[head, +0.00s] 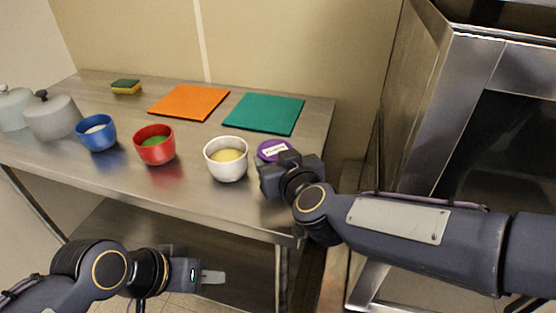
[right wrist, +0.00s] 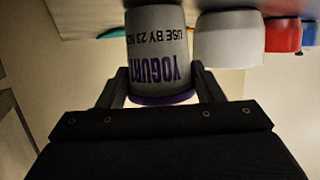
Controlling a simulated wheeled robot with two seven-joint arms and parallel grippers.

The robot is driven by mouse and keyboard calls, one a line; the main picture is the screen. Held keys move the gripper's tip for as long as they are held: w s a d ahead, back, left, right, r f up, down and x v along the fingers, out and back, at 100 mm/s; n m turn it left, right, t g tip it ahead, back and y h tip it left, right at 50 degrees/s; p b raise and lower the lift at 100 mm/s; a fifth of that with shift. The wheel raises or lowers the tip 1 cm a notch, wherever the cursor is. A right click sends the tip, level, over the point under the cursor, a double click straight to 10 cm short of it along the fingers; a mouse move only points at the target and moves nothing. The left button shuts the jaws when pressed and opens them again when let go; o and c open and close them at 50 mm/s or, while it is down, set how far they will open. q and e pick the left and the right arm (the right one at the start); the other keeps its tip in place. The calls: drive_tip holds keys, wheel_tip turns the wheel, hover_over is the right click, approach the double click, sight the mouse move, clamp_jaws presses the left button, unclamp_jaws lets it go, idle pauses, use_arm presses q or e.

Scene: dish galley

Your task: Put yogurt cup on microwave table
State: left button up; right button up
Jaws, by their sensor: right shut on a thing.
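The yogurt cup shows in the head view as a purple lid with a white label (head: 274,150), at the right end of the steel table (head: 200,185). My right gripper (head: 277,172) hides most of its body. In the right wrist view the grey-white yogurt cup (right wrist: 158,50) with purple lettering is between the two fingers, which are shut on it. I cannot tell whether its base touches the table. My left gripper (head: 205,276) is low in front of the table, away from the cup; its finger gap does not show. No microwave is clearly seen.
White (head: 227,170), red (head: 155,151) and blue (head: 97,138) bowls stand left of the cup. Grey lidded pots (head: 52,118) are at far left. Orange (head: 188,103) and green (head: 263,114) mats and a sponge (head: 126,87) lie behind. A large steel appliance (head: 420,110) stands right.

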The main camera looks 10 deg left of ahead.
drive_tip(key=o, duration=1.1)
drive_tip(key=shift+f, duration=0.1)
drive_tip(key=shift+r, duration=0.3)
drive_tip(key=p+v, duration=0.4)
drive_tip(key=v, duration=0.8)
drive_tip(key=shift+f, duration=0.1)
